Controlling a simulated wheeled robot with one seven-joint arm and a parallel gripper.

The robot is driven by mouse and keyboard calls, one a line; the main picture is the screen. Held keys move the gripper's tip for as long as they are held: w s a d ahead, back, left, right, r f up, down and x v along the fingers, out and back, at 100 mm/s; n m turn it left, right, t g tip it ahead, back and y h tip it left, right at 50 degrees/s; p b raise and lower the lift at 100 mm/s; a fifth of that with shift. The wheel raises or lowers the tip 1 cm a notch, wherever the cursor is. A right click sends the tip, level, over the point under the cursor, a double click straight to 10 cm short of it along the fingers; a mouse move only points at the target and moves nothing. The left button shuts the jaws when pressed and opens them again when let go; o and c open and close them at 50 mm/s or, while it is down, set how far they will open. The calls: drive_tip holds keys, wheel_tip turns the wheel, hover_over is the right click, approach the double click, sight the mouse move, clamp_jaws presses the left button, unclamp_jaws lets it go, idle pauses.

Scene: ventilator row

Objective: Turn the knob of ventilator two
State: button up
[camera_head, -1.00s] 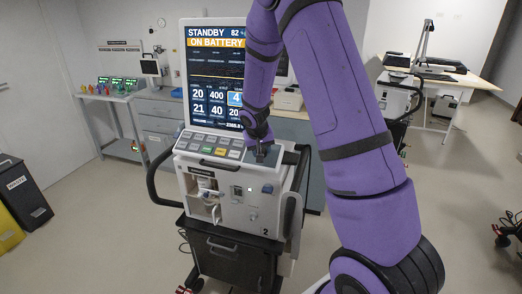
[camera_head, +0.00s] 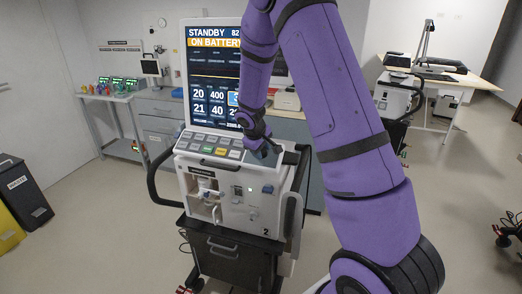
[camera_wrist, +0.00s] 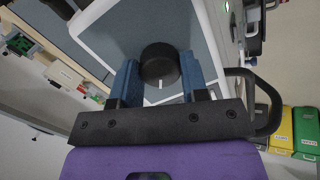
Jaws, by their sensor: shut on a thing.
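Ventilator two (camera_head: 235,205), marked "2" at its lower right front, stands before me. Its screen (camera_head: 208,75) reads "STANDBY ON BATTERY" and is partly covered by my arm. In the wrist view, the round black knob (camera_wrist: 160,62) with a white mark lies between the two blue fingers of my gripper (camera_wrist: 160,75), which is shut on it. In the head view my gripper (camera_head: 263,147) is at the ventilator's top right, beside the keypad (camera_head: 212,146). The knob itself is hidden there.
A handle (camera_head: 155,178) sticks out at the ventilator's left. A counter (camera_head: 160,108) stands behind. Dark and yellow bins (camera_head: 22,195) are at the far left. Another machine (camera_head: 395,95) and a table (camera_head: 460,80) are at the back right. Floor at the left is clear.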

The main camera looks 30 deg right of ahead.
idle(0.5)
drive_tip(key=o, duration=0.9)
drive_tip(key=shift+o, duration=0.2)
drive_tip(key=v, duration=1)
drive_tip(key=shift+r, duration=0.35)
drive_tip(key=shift+a, duration=0.1)
drive_tip(key=s+a+r+m+t+y, duration=0.1)
drive_tip(key=s+a+r, duration=0.2)
drive_tip(key=s+r, duration=0.4)
drive_tip(key=s+a+r+m+y, duration=0.1)
drive_tip(key=s+a+r, duration=0.2)
drive_tip(key=s+r, duration=0.45)
drive_tip(key=s+a+r+t+y, duration=0.1)
drive_tip(key=s+a, duration=0.1)
drive_tip(key=s, duration=0.7)
drive_tip(key=s+a+r+m+y, duration=0.1)
drive_tip(key=s+a+r, duration=0.1)
drive_tip(key=s, duration=0.7)
drive_tip(key=shift+a+r+t, duration=0.2)
drive_tip(key=shift+a+t, duration=0.2)
drive_tip(key=shift+a, duration=0.4)
